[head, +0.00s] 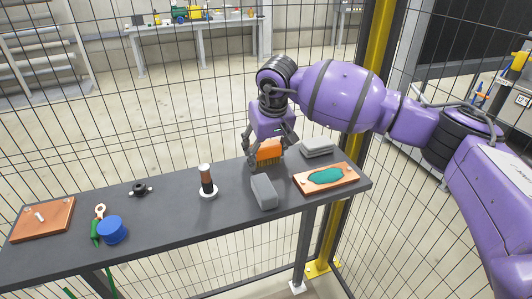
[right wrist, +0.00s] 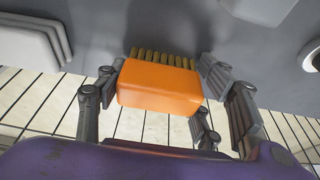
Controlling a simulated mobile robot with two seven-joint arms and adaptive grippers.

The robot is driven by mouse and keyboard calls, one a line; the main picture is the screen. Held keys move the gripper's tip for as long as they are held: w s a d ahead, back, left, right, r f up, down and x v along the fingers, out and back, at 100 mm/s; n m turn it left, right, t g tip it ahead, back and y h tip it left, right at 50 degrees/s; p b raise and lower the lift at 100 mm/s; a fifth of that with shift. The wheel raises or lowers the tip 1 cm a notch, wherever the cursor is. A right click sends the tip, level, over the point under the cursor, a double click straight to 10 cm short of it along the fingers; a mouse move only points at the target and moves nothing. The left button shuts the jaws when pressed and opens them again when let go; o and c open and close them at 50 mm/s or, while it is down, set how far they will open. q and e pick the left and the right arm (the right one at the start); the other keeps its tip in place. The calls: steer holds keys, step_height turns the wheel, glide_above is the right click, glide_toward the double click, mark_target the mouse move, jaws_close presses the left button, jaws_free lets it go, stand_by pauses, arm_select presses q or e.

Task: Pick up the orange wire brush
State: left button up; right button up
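The orange wire brush (head: 268,150) is at the back edge of the dark table, bristles pointing down. In the right wrist view the orange block (right wrist: 160,87) lies between the fingers, with its tan bristles (right wrist: 165,58) on the far side. My right gripper (head: 267,152) is over the brush, one finger on each side. In the right wrist view both fingertips (right wrist: 160,66) are close against the ends of the block. I cannot tell whether they press on it or whether the bristles touch the table. My left gripper is out of view.
A grey block (head: 264,192) lies in front of the brush. Grey pads (head: 318,147) and a copper plate with a teal patch (head: 311,188) are to the right. A white-and-brown cylinder (head: 206,180) stands left. Wire mesh fencing (head: 180,110) and a yellow post (head: 379,40) are behind.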

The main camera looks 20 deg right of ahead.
steer(key=c, duration=0.4)
steer(key=shift+r, duration=0.15)
steer(key=shift+r, duration=0.6)
steer(key=s+a+r+b, duration=0.1)
steer(key=s+a+r, duration=0.1)
steer(key=s+r, duration=0.9)
steer(key=s, duration=0.2)
steer(key=shift+s+a+r, duration=0.3)
steer(key=shift+s+a, duration=0.05)
steer(key=shift+s, duration=0.05)
